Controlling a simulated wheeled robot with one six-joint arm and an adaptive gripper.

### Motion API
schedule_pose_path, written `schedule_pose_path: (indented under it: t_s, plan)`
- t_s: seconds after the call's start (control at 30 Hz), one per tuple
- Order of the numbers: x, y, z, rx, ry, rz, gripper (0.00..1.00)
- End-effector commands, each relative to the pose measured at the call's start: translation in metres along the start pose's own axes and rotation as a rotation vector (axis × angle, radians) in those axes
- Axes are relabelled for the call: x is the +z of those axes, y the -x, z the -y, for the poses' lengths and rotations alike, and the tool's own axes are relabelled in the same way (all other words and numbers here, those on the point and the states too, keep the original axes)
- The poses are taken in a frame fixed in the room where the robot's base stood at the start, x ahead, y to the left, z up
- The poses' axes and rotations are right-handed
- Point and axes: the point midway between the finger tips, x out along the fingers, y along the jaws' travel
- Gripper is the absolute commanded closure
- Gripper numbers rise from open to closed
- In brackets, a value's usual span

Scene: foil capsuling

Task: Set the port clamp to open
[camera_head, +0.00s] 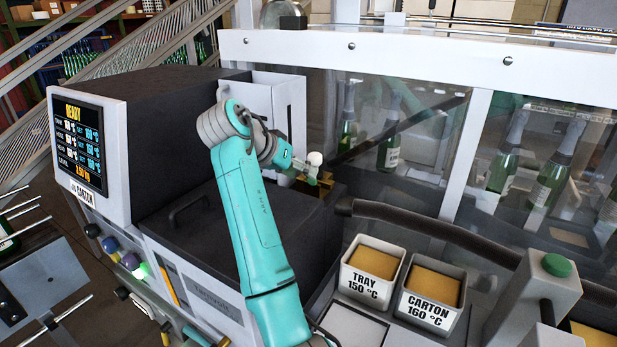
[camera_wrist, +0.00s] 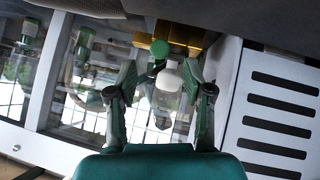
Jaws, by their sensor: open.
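The port clamp appears to be the brass fitting (camera_head: 328,187) at the right rear of the dark melter box. A pale round knob (camera_head: 315,158) stands up beside it. My gripper (camera_head: 310,172) is at this knob, and its fingers partly hide the fitting. In the wrist view my gripper (camera_wrist: 161,78) is open, with the white knob (camera_wrist: 168,79) showing between its fingertips. Whether the fingers touch it cannot be told. A green round knob (camera_wrist: 160,48) and brass blocks (camera_wrist: 178,34) show beyond. The clamp's setting cannot be read.
A black hose (camera_head: 430,226) runs right from the fitting. Clear guard panels (camera_head: 400,130) with bottles behind stand close at the back. Bins marked tray (camera_head: 368,285) and carton (camera_head: 430,308) stand front right. The control screen (camera_head: 79,140) is at left. A slotted white panel (camera_wrist: 280,110) flanks my gripper.

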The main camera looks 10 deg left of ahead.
Motion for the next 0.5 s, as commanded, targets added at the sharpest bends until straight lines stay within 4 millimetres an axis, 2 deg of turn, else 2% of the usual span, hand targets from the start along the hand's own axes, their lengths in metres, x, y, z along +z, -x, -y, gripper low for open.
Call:
schedule_pose_path:
  t_s: [0.1, 0.2, 0.5]
  plan:
    - [0.001, -0.020, 0.000, 0.003, 0.001, 0.002, 0.49]
    - [0.001, -0.032, 0.000, 0.002, 0.000, 0.001, 0.49]
    - [0.000, -0.045, 0.000, 0.000, 0.000, 0.000, 0.49]
